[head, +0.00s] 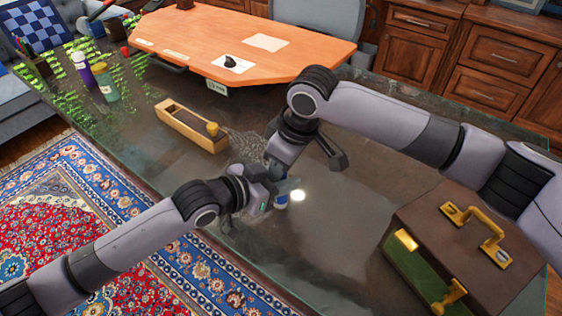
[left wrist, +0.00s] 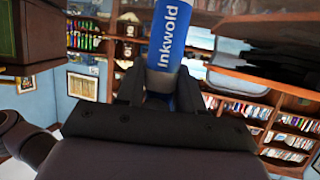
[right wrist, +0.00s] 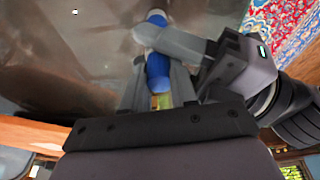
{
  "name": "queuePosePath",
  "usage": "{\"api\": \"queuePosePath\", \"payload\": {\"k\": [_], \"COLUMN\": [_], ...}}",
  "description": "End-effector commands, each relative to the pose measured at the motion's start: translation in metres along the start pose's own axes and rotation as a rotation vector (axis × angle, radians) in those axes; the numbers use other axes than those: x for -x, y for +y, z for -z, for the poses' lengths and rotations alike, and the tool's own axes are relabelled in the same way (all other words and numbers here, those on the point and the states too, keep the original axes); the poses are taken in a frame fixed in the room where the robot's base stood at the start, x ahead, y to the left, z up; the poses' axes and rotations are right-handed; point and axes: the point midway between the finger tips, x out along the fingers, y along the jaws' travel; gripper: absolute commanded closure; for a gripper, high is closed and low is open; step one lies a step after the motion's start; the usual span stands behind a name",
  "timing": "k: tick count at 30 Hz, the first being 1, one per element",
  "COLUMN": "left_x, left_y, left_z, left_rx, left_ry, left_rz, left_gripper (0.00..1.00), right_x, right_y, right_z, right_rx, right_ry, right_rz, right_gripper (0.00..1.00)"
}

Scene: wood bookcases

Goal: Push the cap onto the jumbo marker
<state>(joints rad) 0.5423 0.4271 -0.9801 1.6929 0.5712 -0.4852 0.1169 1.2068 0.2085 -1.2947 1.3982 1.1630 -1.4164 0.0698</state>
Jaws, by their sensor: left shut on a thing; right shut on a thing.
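The jumbo marker is blue with white "Inkwold" lettering and stands between my left gripper's fingers in the left wrist view (left wrist: 181,30). My left gripper (left wrist: 159,92) is shut on it. In the head view a little of its blue end (head: 282,201) shows beneath my left gripper (head: 284,186). My right gripper (head: 277,168) comes down from above, close to the left one. In the right wrist view, my right gripper (right wrist: 158,85) is shut around a blue piece (right wrist: 158,72), seemingly the cap, in line with the marker's far end (right wrist: 157,18). The joint is hidden behind my left fingers.
A brown case with brass fittings (head: 470,250) stands at right. Purple and green bottles (head: 107,82) stand at the back left. An orange desk (head: 240,40) lies beyond.

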Motion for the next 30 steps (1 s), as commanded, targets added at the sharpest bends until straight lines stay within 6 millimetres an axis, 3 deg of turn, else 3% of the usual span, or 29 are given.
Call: {"api": "queuePosePath", "payload": {"k": [14,30], "left_x": [0.000,0.000], "left_y": [0.001,-0.002], "left_z": [0.001,0.001], "left_rx": [-0.001,-0.001], "left_ry": [0.004,0.002], "left_rz": [-0.002,0.003], "left_gripper": [1.00,1.00], "right_x": [-0.007,0.006], "right_y": [-0.001,-0.002], "right_z": [-0.005,-0.002], "right_rx": [-0.002,0.000], "right_ry": [-0.016,-0.020], "right_rz": [0.004,0.007], "right_gripper": [1.00,1.00]}}
